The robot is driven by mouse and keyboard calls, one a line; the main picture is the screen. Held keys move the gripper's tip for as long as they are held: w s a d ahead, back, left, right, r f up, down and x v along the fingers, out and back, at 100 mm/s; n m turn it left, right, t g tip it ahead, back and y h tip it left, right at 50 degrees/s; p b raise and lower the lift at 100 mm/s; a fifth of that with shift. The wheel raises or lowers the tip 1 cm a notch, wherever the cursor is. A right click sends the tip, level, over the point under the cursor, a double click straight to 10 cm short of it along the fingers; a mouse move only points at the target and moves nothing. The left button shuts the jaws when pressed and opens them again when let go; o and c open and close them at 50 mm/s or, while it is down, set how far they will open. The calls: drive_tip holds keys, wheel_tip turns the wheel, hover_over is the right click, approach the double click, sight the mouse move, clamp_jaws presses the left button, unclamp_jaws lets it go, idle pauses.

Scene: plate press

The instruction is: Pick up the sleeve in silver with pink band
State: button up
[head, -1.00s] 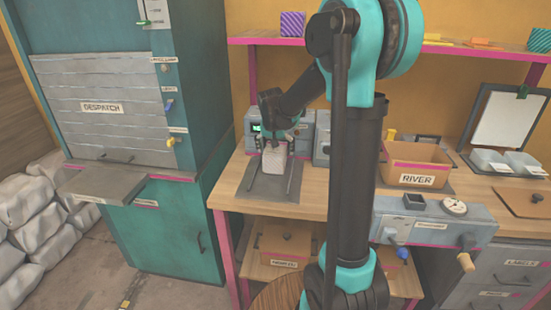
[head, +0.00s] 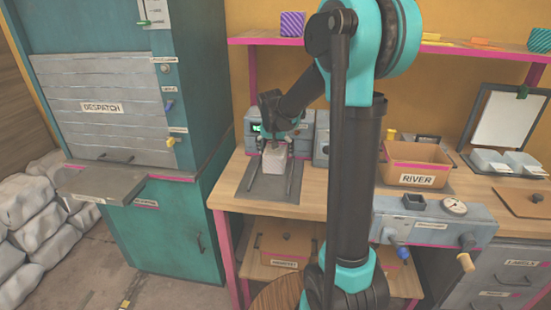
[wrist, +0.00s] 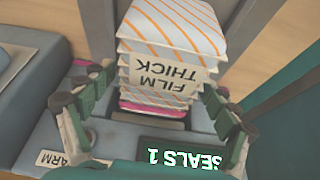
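A pale block of stacked layers (head: 275,161) with faint orange stripes sits on the grey mat at the left of the bench. In the wrist view its layered side has a label (wrist: 168,78) reading FILM THICK. A pink strip (wrist: 150,109) shows at its foot; I cannot tell whether it belongs to the block. No sleeve in silver with a pink band can be made out for certain. My gripper (wrist: 158,92) is open, with one finger on each side of the block's near end and a small gap on the left. It is above the block in the head view (head: 277,146).
A grey sealing machine (head: 308,130) stands behind the mat; its display (wrist: 180,158) reads SEALS 1. A box marked RIVER (head: 417,180) is to the right. The despatch cabinet (head: 120,60) stands left. A shelf (head: 265,41) runs above the bench.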

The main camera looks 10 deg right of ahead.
drive_tip(key=c, duration=1.3)
